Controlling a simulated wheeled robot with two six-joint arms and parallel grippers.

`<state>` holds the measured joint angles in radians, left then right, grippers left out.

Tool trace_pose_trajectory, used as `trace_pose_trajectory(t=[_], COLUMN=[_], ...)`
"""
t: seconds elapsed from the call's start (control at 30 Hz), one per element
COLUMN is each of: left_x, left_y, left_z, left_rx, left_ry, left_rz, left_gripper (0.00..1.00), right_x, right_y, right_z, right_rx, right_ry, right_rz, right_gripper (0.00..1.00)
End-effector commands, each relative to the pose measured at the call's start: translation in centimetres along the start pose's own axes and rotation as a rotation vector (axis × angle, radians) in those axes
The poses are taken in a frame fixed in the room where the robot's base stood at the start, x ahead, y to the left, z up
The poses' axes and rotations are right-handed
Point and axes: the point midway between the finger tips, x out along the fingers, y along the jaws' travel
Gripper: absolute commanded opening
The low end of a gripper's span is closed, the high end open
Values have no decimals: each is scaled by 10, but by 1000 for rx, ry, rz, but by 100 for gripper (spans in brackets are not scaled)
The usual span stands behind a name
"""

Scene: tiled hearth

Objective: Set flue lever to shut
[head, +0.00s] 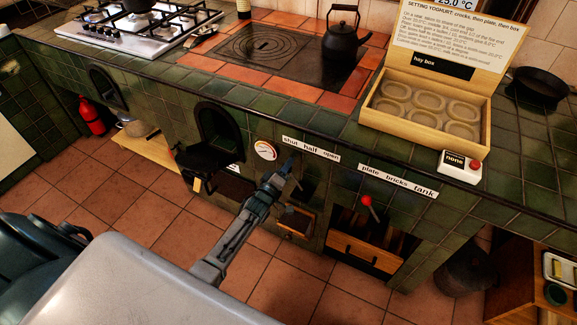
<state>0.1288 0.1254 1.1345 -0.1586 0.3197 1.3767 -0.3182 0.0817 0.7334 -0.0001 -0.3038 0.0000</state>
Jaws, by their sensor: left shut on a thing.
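The flue lever's label (311,148) reads "shut half open" on the green tiled hearth front. My left gripper (289,166) is just below the "shut" end of this label, close against the tiles. It is shut on the flue lever, which it mostly hides, so the lever's exact angle is hard to tell. My right gripper is not in view.
A red-knobbed lever (366,201) stands right under the "plate bricks tank" label (398,181). A round dial (265,150) is left of my gripper. A black oven door (205,158) stands open further left. A hay box (426,110) is on top.

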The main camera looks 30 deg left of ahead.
Motion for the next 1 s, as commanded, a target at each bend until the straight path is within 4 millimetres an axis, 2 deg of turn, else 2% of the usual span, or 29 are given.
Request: trace_pose_trajectory(t=[0.5,0.53,0.6,0.63,0.87,1.0], left_x=[-3,-3,-3,-2,-2,-8], left_y=[-7,-7,-7,-7,-4,-5], left_z=[2,2,2,2,0,1], left_rx=[3,3,3,3,2,3], left_ry=[-4,-4,-4,-4,-2,-3], left_rz=[-10,-11,-11,-10,-5,-6], left_gripper=[0,33,46,49,49,49], right_x=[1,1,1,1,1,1], right_y=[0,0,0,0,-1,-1], right_z=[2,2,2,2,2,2], right_rx=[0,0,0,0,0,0], right_ry=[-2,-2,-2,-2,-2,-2], right_rz=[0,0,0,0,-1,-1], right_gripper=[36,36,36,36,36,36])
